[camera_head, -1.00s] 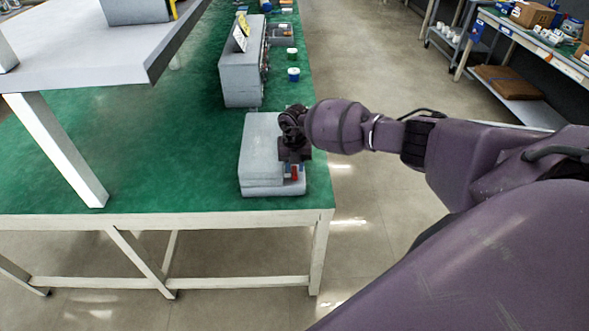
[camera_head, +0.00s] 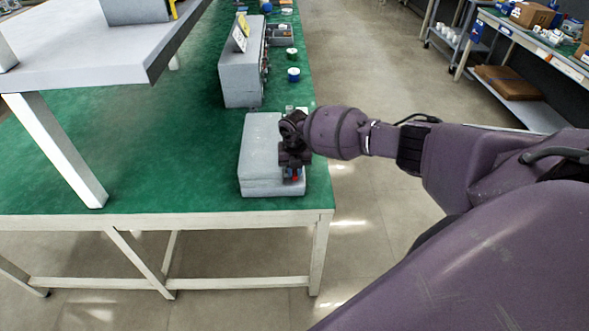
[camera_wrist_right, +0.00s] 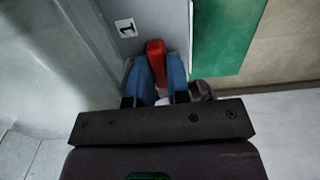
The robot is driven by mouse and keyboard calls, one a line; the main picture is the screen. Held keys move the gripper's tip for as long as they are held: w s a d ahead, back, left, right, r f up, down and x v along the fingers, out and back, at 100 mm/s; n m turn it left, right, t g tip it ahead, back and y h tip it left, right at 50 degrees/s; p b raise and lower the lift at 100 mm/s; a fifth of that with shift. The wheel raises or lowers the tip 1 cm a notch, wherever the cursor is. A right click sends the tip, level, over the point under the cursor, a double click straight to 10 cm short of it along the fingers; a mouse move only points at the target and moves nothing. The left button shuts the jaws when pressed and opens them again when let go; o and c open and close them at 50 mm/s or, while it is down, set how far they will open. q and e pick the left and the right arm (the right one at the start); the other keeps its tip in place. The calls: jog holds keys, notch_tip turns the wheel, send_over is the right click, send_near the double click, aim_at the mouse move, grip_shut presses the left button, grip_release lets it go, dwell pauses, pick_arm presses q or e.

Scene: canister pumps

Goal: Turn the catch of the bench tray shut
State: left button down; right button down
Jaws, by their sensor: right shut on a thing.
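The bench tray is the grey box (camera_head: 262,150) at the near right corner of the green bench top. Its red catch (camera_wrist_right: 156,60) shows in the right wrist view, upright between two blue fingertips. My right gripper (camera_head: 292,174) is over the right side of the box, pointing down, and is shut on the catch. The fingers also show in the right wrist view (camera_wrist_right: 157,80), one on each side of the red piece. In the head view the gripper hides most of the catch. My left gripper is out of view.
A long grey housing (camera_head: 241,75) stands farther back on the bench (camera_head: 150,160), with a blue-and-white container (camera_head: 293,74) beside it. A raised shelf (camera_head: 100,55) is at the left. The bench's right edge is close to my right arm.

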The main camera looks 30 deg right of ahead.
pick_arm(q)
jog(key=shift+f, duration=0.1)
pick_arm(e)
jog(key=n+b, duration=0.1)
jog(key=n, duration=0.2)
jog(key=n+b, duration=0.1)
jog(key=n, duration=0.1)
jog(key=shift+f+n, duration=0.1)
jog(key=shift+n, duration=0.3)
jog(key=n+b, duration=0.1)
jog(key=n, duration=0.2)
jog(key=shift+n+b, duration=0.3)
jog(key=shift+b, duration=0.1)
jog(key=n+b, duration=0.1)
jog(key=n, duration=0.2)
jog(key=shift+n, duration=0.3)
jog(key=n+b, duration=0.1)
jog(key=n, duration=0.2)
jog(key=shift+n+b, duration=0.3)
jog(key=shift+b, duration=0.1)
jog(key=shift+n, duration=0.4)
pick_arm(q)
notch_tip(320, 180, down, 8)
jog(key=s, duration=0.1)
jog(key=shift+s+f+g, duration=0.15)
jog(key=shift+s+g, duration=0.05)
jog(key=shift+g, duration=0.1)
pick_arm(e)
jog(key=shift+n, duration=0.4)
